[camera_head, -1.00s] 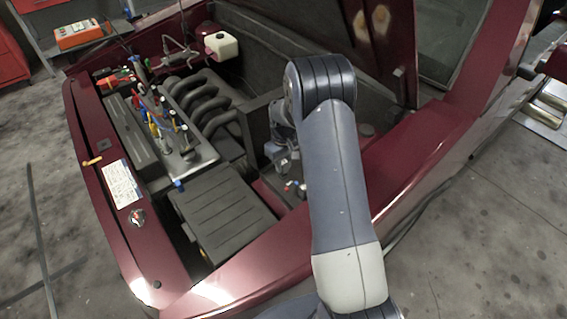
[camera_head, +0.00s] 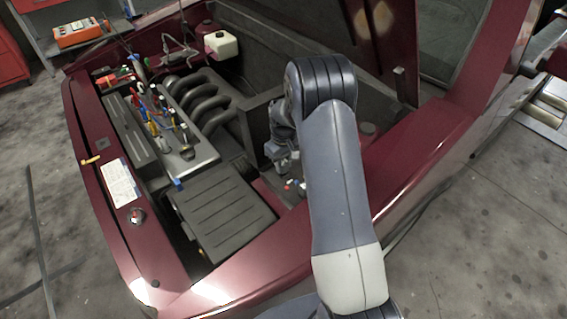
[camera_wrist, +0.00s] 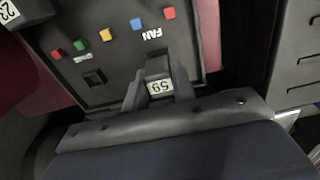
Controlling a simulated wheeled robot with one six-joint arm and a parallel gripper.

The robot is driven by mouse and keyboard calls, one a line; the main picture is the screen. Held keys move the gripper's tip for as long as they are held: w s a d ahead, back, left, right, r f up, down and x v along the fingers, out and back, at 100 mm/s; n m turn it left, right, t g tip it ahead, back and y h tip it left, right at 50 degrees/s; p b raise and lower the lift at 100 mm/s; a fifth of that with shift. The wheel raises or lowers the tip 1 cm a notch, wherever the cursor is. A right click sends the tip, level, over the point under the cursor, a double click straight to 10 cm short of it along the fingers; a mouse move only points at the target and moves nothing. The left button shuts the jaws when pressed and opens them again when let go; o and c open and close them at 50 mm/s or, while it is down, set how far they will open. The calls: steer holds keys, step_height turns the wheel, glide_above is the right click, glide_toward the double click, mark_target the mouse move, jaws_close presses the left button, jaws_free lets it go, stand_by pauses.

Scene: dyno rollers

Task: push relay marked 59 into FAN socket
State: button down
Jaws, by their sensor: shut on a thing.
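In the wrist view, the relay marked 59 (camera_wrist: 160,87) is a dark block with a white label, seen upside down. My gripper (camera_wrist: 158,94) is shut on it, one finger on each side. The relay is over the dark fuse panel (camera_wrist: 120,62), just below the white FAN lettering (camera_wrist: 152,34) in the picture. The FAN socket is hidden behind the relay and fingers, so I cannot tell how deep the relay sits. In the head view, my gripper (camera_head: 282,158) is low in the engine bay, with its tips hard to make out.
Several coloured fuses, including a blue one (camera_wrist: 136,24), line the panel. A dark empty-looking socket (camera_wrist: 94,77) is left of the relay. A block labelled 23 (camera_wrist: 10,12) is at the top left. A ribbed black cover (camera_head: 222,212) and the maroon fender (camera_head: 420,150) flank the arm.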

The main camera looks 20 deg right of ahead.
steer(key=shift+f+b, duration=0.6)
stand_by(0.7)
steer(key=c, duration=1.1)
jaws_free()
steer(key=shift+r, duration=0.1)
step_height(320, 180, up, 11)
steer(key=shift+f+b, duration=0.2)
steer(key=shift+b, duration=0.25)
step_height(320, 180, down, 11)
steer(key=shift+p, duration=0.5)
steer(key=shift+r, duration=0.45)
steer(key=shift+f, duration=0.1)
